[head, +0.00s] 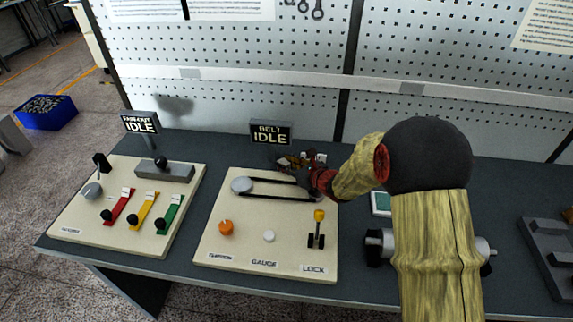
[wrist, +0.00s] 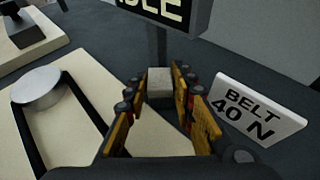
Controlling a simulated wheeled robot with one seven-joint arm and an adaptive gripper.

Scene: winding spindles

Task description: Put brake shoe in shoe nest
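My gripper (head: 292,162) is over the back edge of the middle board, just in front of the BELT IDLE sign. In the wrist view its orange-padded fingers (wrist: 162,92) are spread apart and pointing away. A small light grey block (wrist: 160,88), which may be the brake shoe, shows between the fingertips, near the foot of the sign post. A narrow gap seems to show on each side of it, and I see no clear contact. In the head view my gripper hides this block. I cannot pick out the shoe nest for certain.
The BELT IDLE sign (head: 270,133) stands close behind my gripper. A white BELT 40 N plate (wrist: 258,108) is to its right. The middle board (head: 215,245) carries a belt around a metal pulley (head: 242,185). A dark grey fixture (head: 545,232) lies at far right.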

